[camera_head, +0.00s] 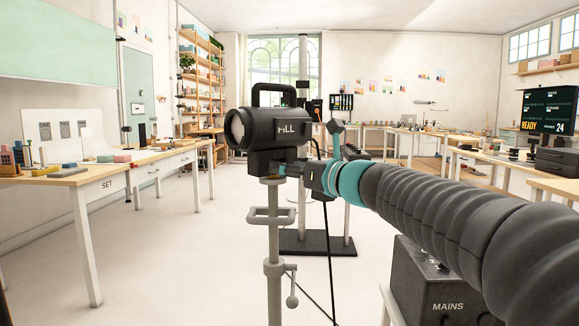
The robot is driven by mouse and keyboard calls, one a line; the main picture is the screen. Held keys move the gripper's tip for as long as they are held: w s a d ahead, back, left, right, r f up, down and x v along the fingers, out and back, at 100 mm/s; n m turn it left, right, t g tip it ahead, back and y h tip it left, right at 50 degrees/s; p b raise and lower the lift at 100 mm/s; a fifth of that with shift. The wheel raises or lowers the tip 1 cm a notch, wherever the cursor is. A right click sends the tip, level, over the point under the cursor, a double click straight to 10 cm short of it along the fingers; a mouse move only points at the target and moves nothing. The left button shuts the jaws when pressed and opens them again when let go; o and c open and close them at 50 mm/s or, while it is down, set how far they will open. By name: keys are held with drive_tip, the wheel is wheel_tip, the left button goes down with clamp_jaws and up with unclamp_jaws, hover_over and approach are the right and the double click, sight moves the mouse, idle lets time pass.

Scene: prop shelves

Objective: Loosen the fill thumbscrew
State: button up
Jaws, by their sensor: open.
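The fill lamp (272,140) is a black cylindrical head with a top handle and a label reading "FILL", its round lens facing left. It sits on a grey upright stand (274,232). My gripper (303,171) reaches in from the right, its dark fingers open and close beside the lamp's lower right side. I cannot tell if they touch it. A small pale part (282,170) shows under the head by the fingertips; I cannot tell whether it is the thumbscrew. No thumbscrew is clearly visible, and the fingers may cover it. A grey lever (292,289) hangs lower on the stand.
A second stand with a black base (318,243) rises behind the lamp. A dark cable (329,235) hangs there. A black MAINS box (437,285) stands at lower right, below my arm. The SET table (80,178) is at left. The floor between it and the lamp is clear.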

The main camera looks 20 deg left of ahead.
drive_tip(key=shift+w+a, duration=0.15)
drive_tip(key=shift+a, duration=0.1)
clamp_jaws()
drive_tip(key=shift+f+n+b, duration=0.15)
drive_tip(key=shift+n+b, duration=0.45)
drive_tip(key=shift+n, duration=0.1)
drive_tip(key=shift+f+n+b, duration=0.1)
drive_tip(key=shift+n+b, duration=0.8)
drive_tip(key=shift+n, duration=0.1)
drive_tip(key=n+b, duration=0.2)
drive_tip(key=n, duration=0.2)
drive_tip(key=shift+a+b, duration=0.1)
drive_tip(key=shift+b, duration=0.3)
drive_tip(key=shift+n, duration=0.3)
